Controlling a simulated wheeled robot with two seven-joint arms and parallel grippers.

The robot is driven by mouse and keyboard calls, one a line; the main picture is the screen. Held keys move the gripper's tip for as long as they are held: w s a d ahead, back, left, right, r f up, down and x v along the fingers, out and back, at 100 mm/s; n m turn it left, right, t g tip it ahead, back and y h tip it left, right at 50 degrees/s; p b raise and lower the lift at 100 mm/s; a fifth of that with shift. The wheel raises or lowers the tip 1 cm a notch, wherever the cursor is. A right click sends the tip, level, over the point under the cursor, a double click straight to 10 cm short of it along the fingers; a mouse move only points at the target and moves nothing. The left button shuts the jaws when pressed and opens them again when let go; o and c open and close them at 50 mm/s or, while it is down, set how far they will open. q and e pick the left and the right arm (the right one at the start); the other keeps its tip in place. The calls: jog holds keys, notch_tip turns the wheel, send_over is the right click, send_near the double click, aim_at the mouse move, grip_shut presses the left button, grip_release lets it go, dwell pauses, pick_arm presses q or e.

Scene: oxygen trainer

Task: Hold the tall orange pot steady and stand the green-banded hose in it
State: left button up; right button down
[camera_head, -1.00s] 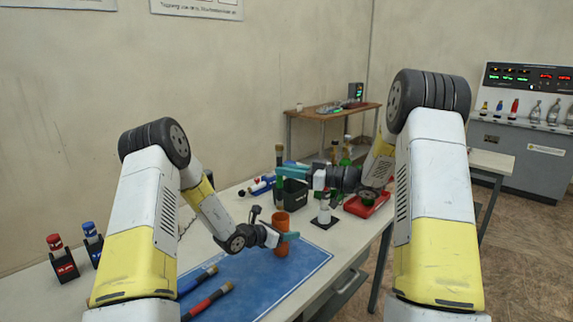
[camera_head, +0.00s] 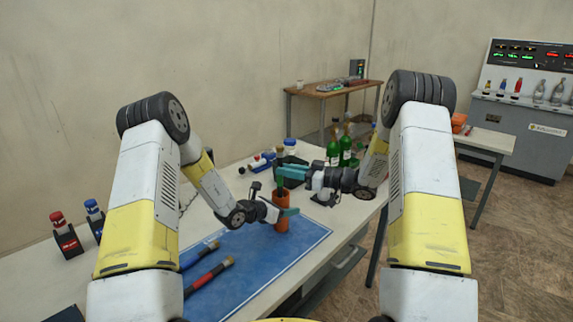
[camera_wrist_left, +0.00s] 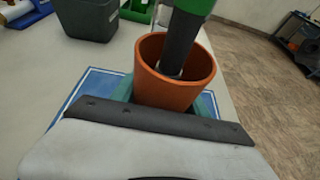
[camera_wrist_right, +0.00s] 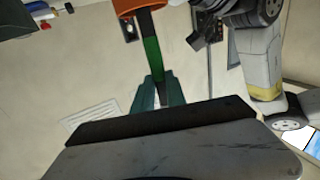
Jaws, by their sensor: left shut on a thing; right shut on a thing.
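The tall orange pot (camera_head: 281,203) stands upright at the far part of the blue mat. My left gripper (camera_head: 284,212) is shut on it from the side, with a teal finger showing at its right. In the left wrist view the pot's round mouth (camera_wrist_left: 149,50) is open upward, and the dark lower end of the green-banded hose (camera_wrist_left: 180,45) is inside the mouth. My right gripper (camera_head: 293,172) is shut on that hose above the pot. In the right wrist view the hose (camera_wrist_right: 150,45) runs from the fingertips to the pot. The pot's bottom inside is hidden.
A blue-banded hose (camera_head: 199,255) and a red-banded hose (camera_head: 208,275) lie on the blue mat (camera_head: 262,272). A dark bin (camera_wrist_left: 85,18) stands behind the pot. Green bottles (camera_head: 346,147) stand beyond my right arm. The mat right of the loose hoses is clear.

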jog(key=shift+f, duration=1.75)
jog(key=c, duration=1.3)
grip_release()
jog(key=v, duration=1.2)
